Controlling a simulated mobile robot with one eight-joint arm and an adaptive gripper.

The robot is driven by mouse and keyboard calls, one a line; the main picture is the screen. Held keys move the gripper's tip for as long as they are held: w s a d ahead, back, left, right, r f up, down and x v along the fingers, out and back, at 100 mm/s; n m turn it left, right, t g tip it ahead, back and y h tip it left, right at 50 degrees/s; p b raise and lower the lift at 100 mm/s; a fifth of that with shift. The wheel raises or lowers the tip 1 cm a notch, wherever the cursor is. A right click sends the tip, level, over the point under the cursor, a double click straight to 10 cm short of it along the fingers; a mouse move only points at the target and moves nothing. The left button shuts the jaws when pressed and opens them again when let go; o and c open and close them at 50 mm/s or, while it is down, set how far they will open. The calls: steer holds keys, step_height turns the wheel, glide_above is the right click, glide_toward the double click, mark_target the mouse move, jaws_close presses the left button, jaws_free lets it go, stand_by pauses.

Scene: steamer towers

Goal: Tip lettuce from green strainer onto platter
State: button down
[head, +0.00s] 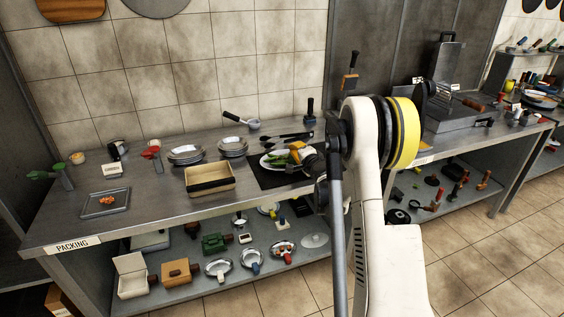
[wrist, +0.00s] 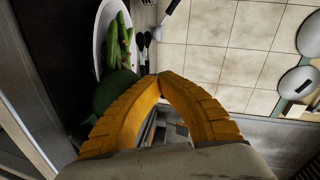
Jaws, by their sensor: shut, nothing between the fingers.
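A white platter (head: 266,161) lies on a dark mat with long green pieces (head: 277,160) on it, which look like the lettuce. In the wrist view the platter (wrist: 101,48) and the green pieces (wrist: 121,42) are at upper left. A dark green rounded thing (wrist: 113,92), which looks like the green strainer, sits beside the platter, partly hidden by my left finger. I cannot see into it. My gripper (head: 297,153) is over the right end of the platter in the head view. In the wrist view its orange fingers (wrist: 160,76) are shut and empty.
A tan box (head: 210,187) stands left of the dark mat (head: 262,179). Stacked plates (head: 232,147) and black utensils (head: 287,137) lie behind. The counter's front left is clear.

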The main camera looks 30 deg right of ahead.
stand_by(0.3)
steer(key=g+p, duration=0.1)
steer(key=p, duration=0.1)
steer(key=shift+r+n+g+p, duration=0.35)
steer(key=shift+r+n+g, duration=0.05)
steer(key=shift+f+n+g+p, duration=0.1)
steer(key=shift+n+g+p, duration=0.2)
steer(key=shift+g+p, duration=0.55)
steer(key=shift+d, duration=0.1)
